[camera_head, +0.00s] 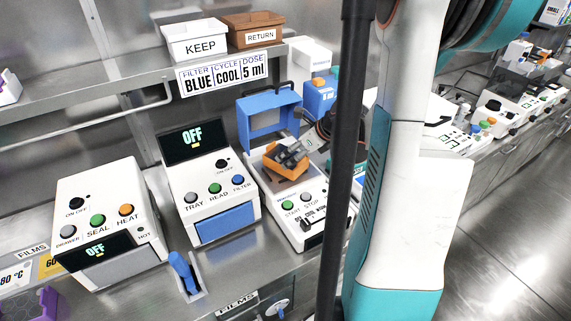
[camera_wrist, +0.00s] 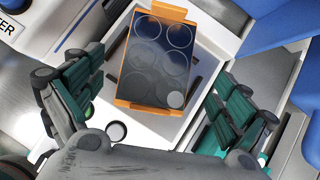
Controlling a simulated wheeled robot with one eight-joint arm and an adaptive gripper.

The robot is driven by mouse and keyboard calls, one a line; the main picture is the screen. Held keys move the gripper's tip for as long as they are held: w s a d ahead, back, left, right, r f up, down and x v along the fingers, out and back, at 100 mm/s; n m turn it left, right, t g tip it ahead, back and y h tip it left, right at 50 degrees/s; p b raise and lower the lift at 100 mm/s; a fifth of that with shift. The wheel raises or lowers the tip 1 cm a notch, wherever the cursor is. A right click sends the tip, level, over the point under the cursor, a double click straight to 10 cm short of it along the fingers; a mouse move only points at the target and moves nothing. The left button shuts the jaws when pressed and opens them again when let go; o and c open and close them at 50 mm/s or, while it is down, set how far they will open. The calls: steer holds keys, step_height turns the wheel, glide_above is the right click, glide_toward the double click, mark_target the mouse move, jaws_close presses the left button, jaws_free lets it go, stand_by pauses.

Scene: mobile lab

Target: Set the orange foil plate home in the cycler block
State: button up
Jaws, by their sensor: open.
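The orange foil plate (camera_head: 285,163) sits over the block of the white cycler (camera_head: 284,228), under its raised blue lid (camera_head: 268,106). In the wrist view the plate (camera_wrist: 156,58) has an orange frame, a dark grey top and several round wells. It lies slightly turned over a pale recessed surface of the cycler (camera_wrist: 208,62). I cannot tell whether it rests fully flat in the block. My gripper (camera_head: 296,153) is open above the plate. In the wrist view its fingers (camera_wrist: 155,80) stand apart on both sides of the plate, with gaps.
Left of the cycler stand a white reader (camera_head: 208,186) and a sealer (camera_head: 108,220), both showing OFF. A blue item in a holder (camera_head: 184,272) stands in front. KEEP (camera_head: 197,42) and RETURN (camera_head: 252,28) bins sit on the shelf above. My arm hides the bench to the right.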

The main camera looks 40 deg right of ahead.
steer(key=shift+b+x, duration=1.2)
steer(key=shift+x, duration=1.55)
steer(key=shift+a+r, duration=0.1)
steer(key=shift+a, duration=0.05)
steer(key=shift+c, duration=0.2)
steer(key=c, duration=1.3)
step_height(320, 180, up, 10)
steer(key=p, duration=0.4)
